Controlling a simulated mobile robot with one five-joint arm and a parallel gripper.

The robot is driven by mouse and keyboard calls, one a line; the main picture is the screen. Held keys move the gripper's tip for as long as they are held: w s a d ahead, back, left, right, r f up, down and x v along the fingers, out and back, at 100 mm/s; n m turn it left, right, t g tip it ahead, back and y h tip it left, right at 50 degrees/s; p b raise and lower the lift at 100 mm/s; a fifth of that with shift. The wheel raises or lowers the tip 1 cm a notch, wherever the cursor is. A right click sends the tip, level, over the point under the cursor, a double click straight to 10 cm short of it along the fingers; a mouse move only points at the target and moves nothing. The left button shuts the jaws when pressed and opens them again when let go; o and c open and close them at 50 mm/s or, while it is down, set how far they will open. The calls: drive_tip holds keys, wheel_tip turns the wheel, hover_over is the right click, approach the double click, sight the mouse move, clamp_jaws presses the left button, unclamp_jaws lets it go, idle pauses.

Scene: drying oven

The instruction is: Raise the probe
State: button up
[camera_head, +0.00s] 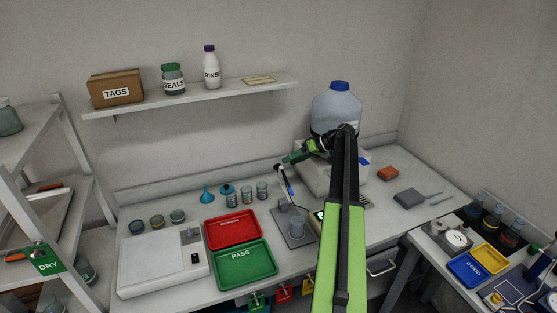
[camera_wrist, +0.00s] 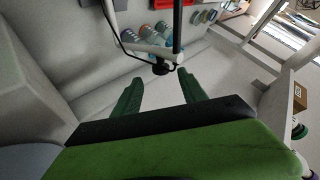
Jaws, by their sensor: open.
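The probe (camera_head: 289,189) shows in the head view as a slim piece with a blue part, on a thin white and black holder. It hangs over a small grey stand (camera_head: 296,240) with a beaker (camera_head: 297,226) on it. My gripper (camera_head: 286,160) is open just above the holder's top end. In the wrist view my gripper (camera_wrist: 156,80) has its two green fingers apart. A white holder arm (camera_wrist: 147,45) with a dark end piece (camera_wrist: 161,69) lies just beyond and between the fingertips. Nothing is held. I cannot tell whether a finger touches it.
A large capped bottle (camera_head: 337,105) stands on a white unit behind my arm. Red (camera_head: 209,236) and green PASS (camera_head: 217,276) trays lie left of the stand. Small beakers (camera_head: 247,194) stand behind them. A shelf (camera_head: 190,97) hangs above.

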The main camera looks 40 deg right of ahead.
drive_tip(key=p+v, duration=0.2)
drive_tip(key=v, duration=0.4)
drive_tip(key=shift+s+p, duration=0.3)
drive_tip(key=shift+d+r, duration=0.15)
